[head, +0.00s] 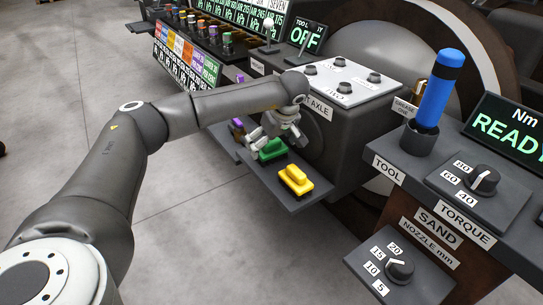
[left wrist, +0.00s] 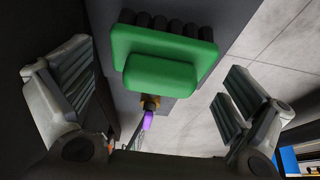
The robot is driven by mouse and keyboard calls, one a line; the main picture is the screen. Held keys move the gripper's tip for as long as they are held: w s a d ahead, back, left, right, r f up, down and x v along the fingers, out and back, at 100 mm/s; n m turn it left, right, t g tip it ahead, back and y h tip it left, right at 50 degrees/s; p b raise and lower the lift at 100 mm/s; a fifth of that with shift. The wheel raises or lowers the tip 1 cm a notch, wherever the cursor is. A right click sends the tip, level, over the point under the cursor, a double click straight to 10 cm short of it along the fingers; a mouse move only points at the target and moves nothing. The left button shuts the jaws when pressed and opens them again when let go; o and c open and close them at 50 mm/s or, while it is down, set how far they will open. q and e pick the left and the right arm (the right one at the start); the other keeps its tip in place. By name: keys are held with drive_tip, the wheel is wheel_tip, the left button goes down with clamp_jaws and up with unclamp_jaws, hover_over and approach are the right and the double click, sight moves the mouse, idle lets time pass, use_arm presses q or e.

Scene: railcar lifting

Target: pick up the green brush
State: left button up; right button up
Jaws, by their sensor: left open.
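The green brush (head: 269,151) lies on a dark shelf (head: 262,177) beside the box marked AXLE. My left gripper (head: 279,130) is just above and behind it in the head view. In the left wrist view the green brush (left wrist: 165,60) is between the open fingers of my left gripper (left wrist: 158,95), a little towards the top of the picture. A gap shows between the brush and each finger. My right gripper is not in view.
A yellow brush (head: 296,180) lies on the shelf close to the green one. A purple-tipped object (head: 237,127) is at the shelf's other end; it also shows in the left wrist view (left wrist: 148,120). Open floor (head: 180,230) lies in front.

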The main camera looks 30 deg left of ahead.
use_arm(q)
drive_tip(key=c, duration=1.1)
drive_tip(key=shift+o, duration=0.2)
drive_tip(key=shift+r, duration=0.15)
